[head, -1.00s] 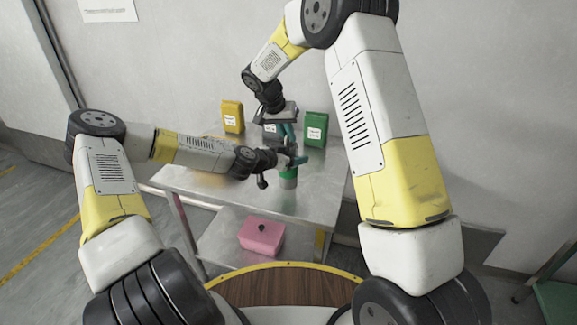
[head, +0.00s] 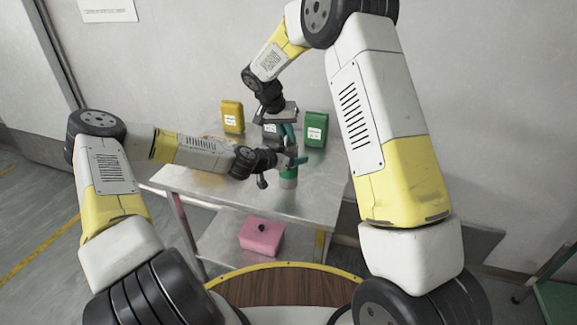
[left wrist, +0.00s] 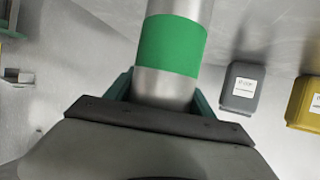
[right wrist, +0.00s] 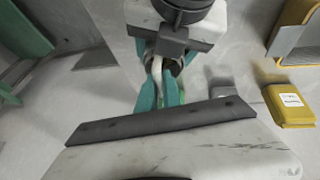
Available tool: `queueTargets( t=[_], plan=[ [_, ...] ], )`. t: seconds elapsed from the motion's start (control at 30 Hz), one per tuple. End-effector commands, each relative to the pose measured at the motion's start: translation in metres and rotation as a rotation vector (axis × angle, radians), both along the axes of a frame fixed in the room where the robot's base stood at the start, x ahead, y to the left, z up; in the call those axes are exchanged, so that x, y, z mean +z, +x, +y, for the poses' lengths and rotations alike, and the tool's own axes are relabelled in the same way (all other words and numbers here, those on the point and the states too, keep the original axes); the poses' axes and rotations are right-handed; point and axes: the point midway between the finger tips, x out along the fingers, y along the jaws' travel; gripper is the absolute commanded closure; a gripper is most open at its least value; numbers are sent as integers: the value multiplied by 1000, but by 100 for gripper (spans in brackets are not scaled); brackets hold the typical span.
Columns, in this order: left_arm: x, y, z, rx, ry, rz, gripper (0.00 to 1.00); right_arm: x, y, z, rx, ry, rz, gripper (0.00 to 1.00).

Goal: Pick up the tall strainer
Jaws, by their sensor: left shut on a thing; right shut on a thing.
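The fingers hide much of this piece.
A yellow container (head: 232,117), a grey one (head: 271,129) and a green one (head: 315,129) stand along the back of the metal table (head: 250,198). A pink box (head: 262,236) with a dark knob sits on the lower shelf. The table's front left is clear.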

Motion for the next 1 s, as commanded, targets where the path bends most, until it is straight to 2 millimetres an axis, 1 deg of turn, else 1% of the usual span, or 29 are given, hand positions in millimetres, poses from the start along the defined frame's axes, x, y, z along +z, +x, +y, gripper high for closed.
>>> queueTargets(
  t=[0.73, 0.87, 0.97, 1.0],
  plan=[
    [0, 0, 0, 1, 0, 0, 90, 3, 1, 0, 0, 1, -2, 100],
    [0, 0, 0, 0, 0, 0, 90, 16, 1, 0, 0, 1, -5, 100],
    [0, 0, 0, 0, 1, 1, 90, 36, 1, 0, 0, 3, -7, 100],
    [0, 0, 0, 0, 1, 1, 90, 47, 2, 1, 0, 4, -9, 100]
  ],
)
